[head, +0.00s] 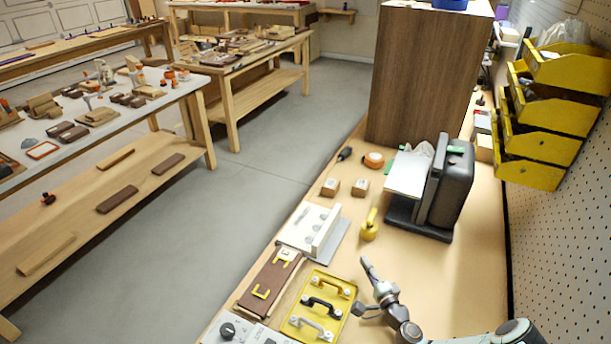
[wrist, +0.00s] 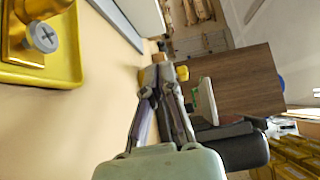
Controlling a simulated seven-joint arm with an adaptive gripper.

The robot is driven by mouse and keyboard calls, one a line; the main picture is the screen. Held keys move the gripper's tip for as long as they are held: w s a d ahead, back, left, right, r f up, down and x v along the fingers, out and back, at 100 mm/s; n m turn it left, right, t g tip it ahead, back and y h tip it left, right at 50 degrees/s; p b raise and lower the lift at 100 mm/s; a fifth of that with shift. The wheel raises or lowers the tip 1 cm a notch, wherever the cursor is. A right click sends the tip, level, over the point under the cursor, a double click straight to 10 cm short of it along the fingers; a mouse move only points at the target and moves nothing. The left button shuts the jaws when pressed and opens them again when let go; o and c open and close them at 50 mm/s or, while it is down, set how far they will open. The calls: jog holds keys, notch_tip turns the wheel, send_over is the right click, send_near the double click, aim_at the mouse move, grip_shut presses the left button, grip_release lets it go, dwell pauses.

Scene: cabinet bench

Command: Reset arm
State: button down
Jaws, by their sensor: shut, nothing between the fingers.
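My gripper (head: 366,266) is at the bottom centre of the head view, above the bench (head: 465,290), just right of the yellow handle board (head: 345,290). In the wrist view my gripper (wrist: 156,84) has its fingers brought together at the tips, with nothing held. My arm reaches in from the lower right of the head view. A yellow latch-like piece (head: 369,228) stands on the bench beyond the fingertips. A corner of the yellow board (wrist: 40,76) with a screw also shows at the upper left of the wrist view.
A dark press-like device (head: 457,180) stands right of centre, before a tall wooden cabinet (head: 425,75). Yellow bins (head: 545,145) hang on the right wall. A white hinged plate (head: 307,226) and brown latch board (head: 268,285) lie left. Bare bench lies between gripper and device.

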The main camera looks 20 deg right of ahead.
jog(key=shift+w+a+r+y, duration=0.1)
jog(key=shift+w+a+y, duration=0.3)
jog(key=shift+a, duration=0.4)
jog(key=w+a+r+n+g+y, duration=0.1)
jog(key=w+a+r+n+y, duration=0.3)
jog(key=a+r+n, duration=0.3)
jog(key=w+a+r+n+g+y, duration=0.1)
jog(key=w+a+r+n+y, duration=0.3)
jog(key=a+r, duration=0.4)
jog(key=s+a+r+n+g+y, duration=0.1)
jog(key=s+a+r+n+g, duration=0.25)
jog(key=a+r+n, duration=0.35)
jog(key=s+a+r+n+g, duration=0.3)
jog(key=s+a+r+n, duration=0.15)
jog(key=a, duration=0.55)
jog(key=s+a+r+n+g+h, duration=0.1)
jog(key=s+r+n+g+h, duration=0.15)
jog(key=s, duration=0.85)
jog(key=s+d+f+m+g+h, duration=0.3)
jog(key=s+d+f, duration=0.1)
jog(key=s, duration=0.5)
jog(key=s+d+f+m+g+h, duration=0.2)
jog(key=s+d+f+g+h, duration=0.1)
jog(key=s+d, duration=0.4)
jog(key=s+f+g, duration=0.1)
jog(key=s, duration=0.2)
jog(key=shift+s+m, duration=0.3)
jog(key=shift+m, duration=0.1)
jog(key=shift+h, duration=0.25)
